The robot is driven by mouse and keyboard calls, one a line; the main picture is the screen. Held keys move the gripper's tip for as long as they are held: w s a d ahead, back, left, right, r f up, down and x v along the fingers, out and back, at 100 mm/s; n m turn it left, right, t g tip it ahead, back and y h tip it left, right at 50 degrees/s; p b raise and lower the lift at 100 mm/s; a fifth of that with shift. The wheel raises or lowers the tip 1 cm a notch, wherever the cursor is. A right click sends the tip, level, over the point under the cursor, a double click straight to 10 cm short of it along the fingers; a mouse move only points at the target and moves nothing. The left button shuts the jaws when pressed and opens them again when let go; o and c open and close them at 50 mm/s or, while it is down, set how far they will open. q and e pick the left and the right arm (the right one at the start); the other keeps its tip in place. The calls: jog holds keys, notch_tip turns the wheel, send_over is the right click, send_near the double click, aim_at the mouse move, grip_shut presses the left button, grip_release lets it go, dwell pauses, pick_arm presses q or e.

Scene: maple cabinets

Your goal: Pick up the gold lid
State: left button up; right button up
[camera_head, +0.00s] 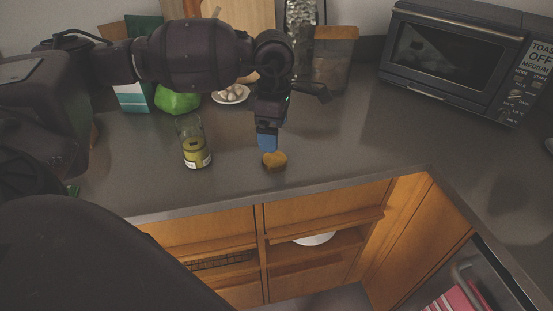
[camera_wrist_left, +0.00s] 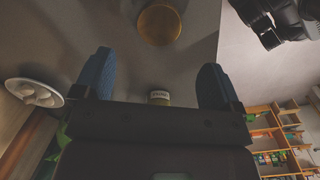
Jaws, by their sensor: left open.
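The gold lid (camera_head: 274,160) is a small brownish-gold piece on the grey counter near its front edge. In the left wrist view the lid (camera_wrist_left: 159,22) looks round and lies beyond the fingertips, at the top. My left gripper (camera_head: 267,141) points down just behind and slightly left of the lid. Its two blue fingers stand apart with nothing between them in the wrist view (camera_wrist_left: 154,72). I cannot tell whether a finger touches the lid.
A glass jar (camera_head: 194,148) with greenish contents stands left of the lid. A white plate of garlic-like bulbs (camera_head: 232,94), a green item (camera_head: 177,100) and a carton (camera_head: 131,97) are behind. A microwave (camera_head: 450,55) is at back right. The counter right of the lid is clear.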

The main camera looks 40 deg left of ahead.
aim_at(272, 158)
pick_arm(q)
notch_tip(272, 158, down, 3)
jog(key=shift+w+r, duration=0.1)
jog(key=shift+r, duration=0.05)
jog(key=shift+f, duration=0.7)
jog(key=f, duration=0.3)
jog(key=shift+a+f, duration=0.2)
jog(key=shift+f, duration=0.05)
jog(key=shift+f+b, duration=0.3)
jog(key=shift+f, duration=0.05)
pick_arm(e)
jog(key=shift+w+a, duration=0.2)
jog(key=shift+w, duration=0.4)
pick_arm(q)
jog(key=shift+c, duration=0.5)
pick_arm(e)
jog(key=shift+s, duration=0.1)
pick_arm(q)
jog(key=c, duration=0.9)
pick_arm(e)
jog(key=shift+s+d, duration=0.15)
jog(key=shift+d, duration=0.05)
